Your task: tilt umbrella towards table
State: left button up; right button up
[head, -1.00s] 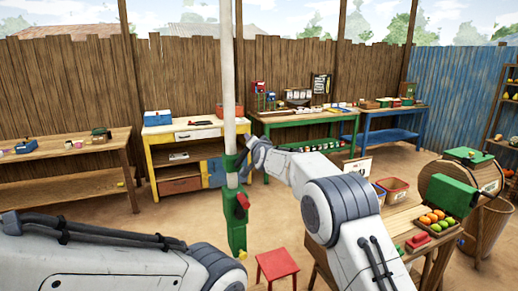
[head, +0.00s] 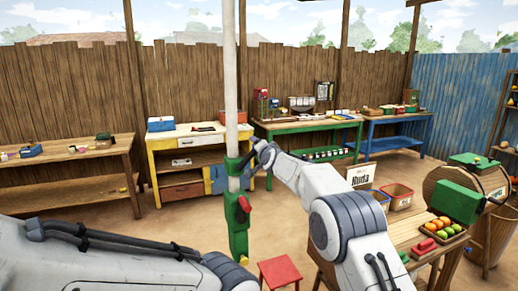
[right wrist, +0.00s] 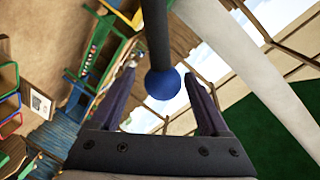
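The umbrella's white pole (head: 230,70) rises close in front of me and looks nearly upright; its canopy is outside the head view. A green bracket (head: 238,235) with a red part (head: 243,205) is on its lower length. My right gripper (head: 257,158) is just right of the pole at the bracket's upper part. In the right wrist view, a blue ball (right wrist: 163,83) on a dark rod (right wrist: 157,35) shows between the open fingers of that gripper (right wrist: 162,92), with gaps on both sides. The white pole (right wrist: 250,75) passes at right there. My left gripper is not in view.
A red stool (head: 279,272) stands low beyond the pole. A wooden table (head: 418,240) with fruit and a green box (head: 458,200) is at right. Work benches (head: 195,140) line the back fence. Open dirt floor lies between.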

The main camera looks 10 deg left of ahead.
dwell(0.3)
jog(key=shift+s+b, duration=0.2)
jog(key=shift+b, duration=0.2)
jog(key=b+v, duration=0.7)
jog(key=v, duration=0.3)
jog(key=shift+b, duration=0.35)
jog(key=shift+d, duration=0.15)
